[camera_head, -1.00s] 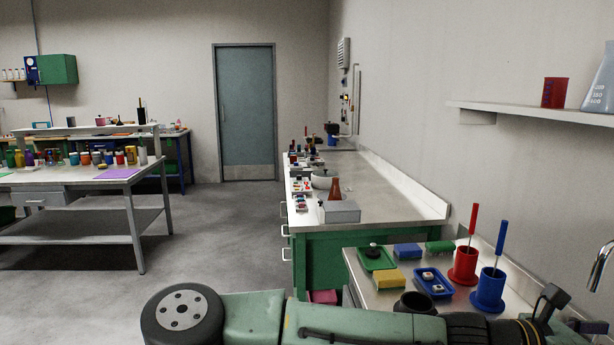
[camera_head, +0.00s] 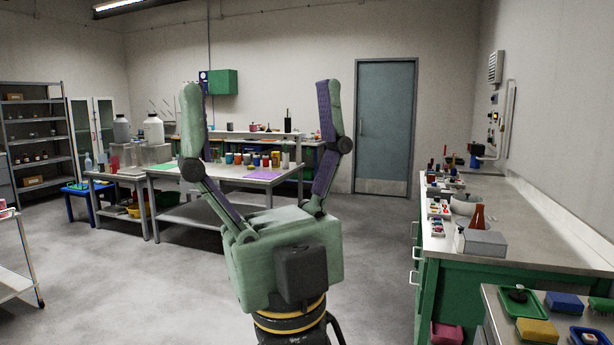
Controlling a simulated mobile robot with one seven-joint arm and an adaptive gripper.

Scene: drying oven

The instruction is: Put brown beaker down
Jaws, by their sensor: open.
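My gripper (camera_head: 259,100) is raised in front of the camera with its two fingers spread wide. It is open, and nothing shows between the fingers except the room behind. I cannot make out a brown beaker for certain. A reddish-brown conical vessel (camera_head: 478,218) stands upright on the steel-topped green bench (camera_head: 520,220) at the right, well apart from my gripper. The view is too small to tell whether it is a beaker or a flask.
A grey box (camera_head: 485,243) stands by that vessel. Nearer, a steel surface holds a green tray (camera_head: 523,303) and sponges. A table (camera_head: 205,205) with several colored containers is behind my gripper. The grey door (camera_head: 386,125) is shut. Floor between is clear.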

